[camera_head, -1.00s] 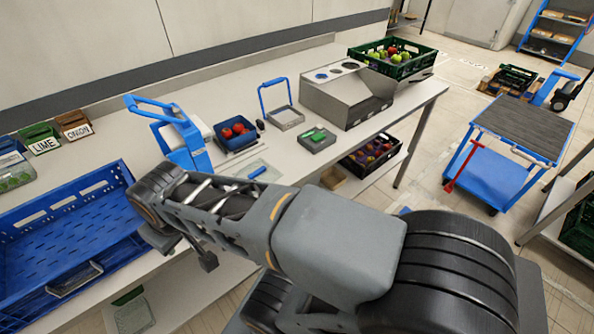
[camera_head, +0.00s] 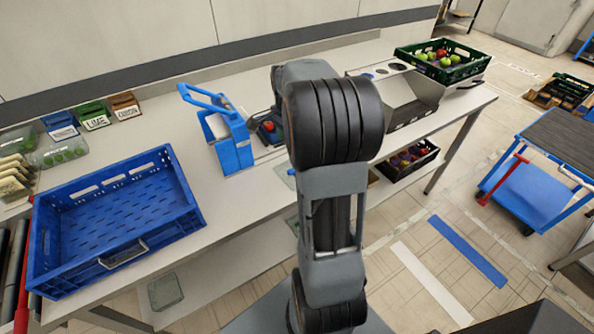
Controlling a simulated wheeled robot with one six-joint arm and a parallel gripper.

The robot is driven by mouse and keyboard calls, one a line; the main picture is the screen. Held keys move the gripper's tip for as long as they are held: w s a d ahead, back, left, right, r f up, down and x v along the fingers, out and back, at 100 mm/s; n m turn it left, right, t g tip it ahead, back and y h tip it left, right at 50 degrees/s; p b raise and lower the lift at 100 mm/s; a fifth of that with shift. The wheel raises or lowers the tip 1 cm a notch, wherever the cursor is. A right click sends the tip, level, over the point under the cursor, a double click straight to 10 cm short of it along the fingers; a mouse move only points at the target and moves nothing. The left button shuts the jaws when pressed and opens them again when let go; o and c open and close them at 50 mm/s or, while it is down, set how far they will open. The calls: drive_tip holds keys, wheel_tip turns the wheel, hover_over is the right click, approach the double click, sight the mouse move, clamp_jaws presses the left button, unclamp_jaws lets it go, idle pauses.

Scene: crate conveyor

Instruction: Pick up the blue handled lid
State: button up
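The blue handled lid is almost wholly hidden behind my arm. A small pale patch (camera_head: 291,177) beside the arm on the worktop may be its edge; its blue handle does not show. My arm rises through the middle of the view and reaches over the worktop.
A blue crate (camera_head: 180,190) stands at the worktop's left. A metal-sided unit (camera_head: 415,92) and a green crate (camera_head: 475,66) are at right. Bare worktop lies before the device.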

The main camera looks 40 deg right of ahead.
hover_over(290, 171)
drive_tip(key=f, duration=0.7)
drive_tip(key=shift+w+d+f, duration=0.2)
drive_tip(key=shift+f, duration=0.2)
drive_tip(key=shift+s+a+f+p, duration=0.1)
drive_tip(key=shift+f+p, duration=0.25)
drive_tip(key=shift+f, duration=1)
drive_tip(key=shift+s+f+p, duration=0.1)
drive_tip(key=shift+f+p, duration=0.2)
drive_tip(key=shift+f, duration=1)
drive_tip(key=shift+c, duration=0.5)
clamp_jaws()
